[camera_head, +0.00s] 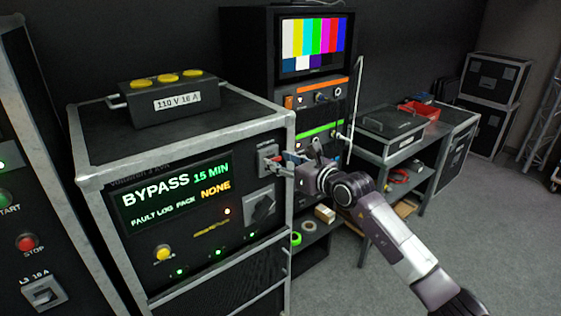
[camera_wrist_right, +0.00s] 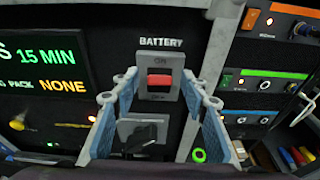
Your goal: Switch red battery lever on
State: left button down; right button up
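The red battery lever (camera_wrist_right: 160,80) sits in a grey switch plate (camera_wrist_right: 153,70) under the word BATTERY, with small markings above and below it. In the right wrist view the red part is near the plate's middle; I cannot tell its setting for sure. In the head view the plate (camera_head: 268,152) is on the upper right of the cabinet front, partly hidden by my gripper. My right gripper (camera_head: 285,166) is in front of it. In the right wrist view its two blue-padded fingers (camera_wrist_right: 160,100) are spread, one on each side of the plate, with nothing held. My left gripper is out of view.
Below the lever is a black rotary switch (camera_head: 260,207). The display (camera_head: 176,190) reads BYPASS 15 MIN, PACK NONE. A black box with yellow caps (camera_head: 170,98) stands on the cabinet. To the right are a rack with a monitor (camera_head: 312,46) and a bench (camera_head: 385,135).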

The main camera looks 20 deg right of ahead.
jog(key=shift+s+d, duration=0.1)
jog(key=shift+s, duration=0.05)
jog(key=v, duration=1.1)
jog(key=shift+s, duration=0.35)
jog(key=shift+d, duration=0.1)
